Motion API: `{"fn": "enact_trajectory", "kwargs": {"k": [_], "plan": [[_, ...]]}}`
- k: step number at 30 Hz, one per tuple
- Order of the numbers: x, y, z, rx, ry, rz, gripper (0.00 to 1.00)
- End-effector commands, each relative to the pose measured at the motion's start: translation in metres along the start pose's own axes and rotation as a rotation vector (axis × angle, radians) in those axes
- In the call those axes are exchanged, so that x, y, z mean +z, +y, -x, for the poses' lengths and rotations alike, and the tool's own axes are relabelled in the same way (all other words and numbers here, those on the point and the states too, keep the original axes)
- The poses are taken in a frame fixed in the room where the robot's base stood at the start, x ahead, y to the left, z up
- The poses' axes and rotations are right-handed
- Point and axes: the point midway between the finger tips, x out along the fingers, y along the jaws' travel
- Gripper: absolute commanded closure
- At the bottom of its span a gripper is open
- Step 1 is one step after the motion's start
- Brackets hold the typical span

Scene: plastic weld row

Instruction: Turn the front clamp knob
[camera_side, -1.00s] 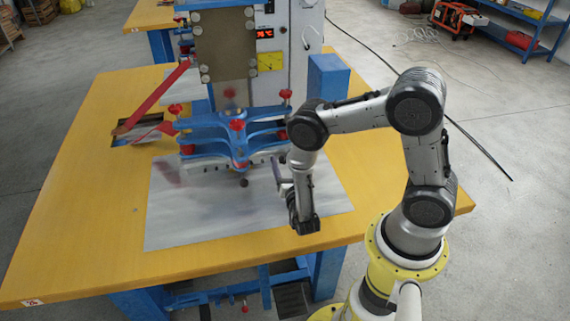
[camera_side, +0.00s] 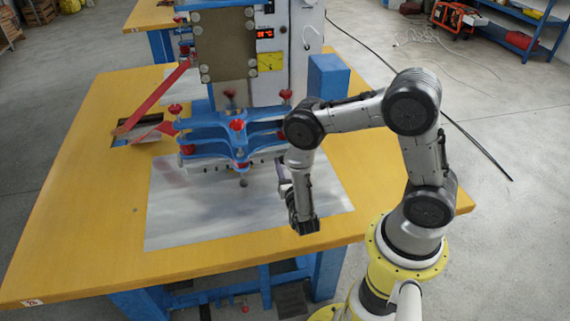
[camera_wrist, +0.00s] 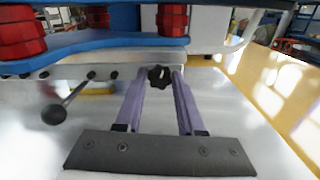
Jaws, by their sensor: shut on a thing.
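A small black star-shaped knob (camera_wrist: 158,77) sits at the front lower edge of the welding machine, in the middle of the wrist view. My gripper (camera_wrist: 160,74) has its two purple fingers on either side of this knob, shut on it. In the side view my gripper (camera_side: 281,172) reaches the right front of the machine's lower part, and my wrist hides the knob there. Red knobs (camera_side: 237,125) stand on the blue clamp frame (camera_side: 210,130); red ribbed ones (camera_wrist: 170,19) also show above the fingers in the wrist view.
A lever with a black ball (camera_wrist: 54,114) sticks out left of my fingers. A pale metal sheet (camera_side: 190,220) lies on the yellow table (camera_side: 80,220) below. The blue frame overhangs my fingers closely. A blue block (camera_side: 328,77) stands behind my wrist.

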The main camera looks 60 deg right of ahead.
Motion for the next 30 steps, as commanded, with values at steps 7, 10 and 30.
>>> {"fn": "enact_trajectory", "kwargs": {"k": [7,10,30], "plan": [[-0.0006,-0.0004,0.0008,0.001,0.001,0.136,1.00],[-0.0006,-0.0003,0.0008,0.001,0.001,0.139,1.00],[-0.0004,0.0004,0.0024,0.002,0.001,0.135,0.33]]}}
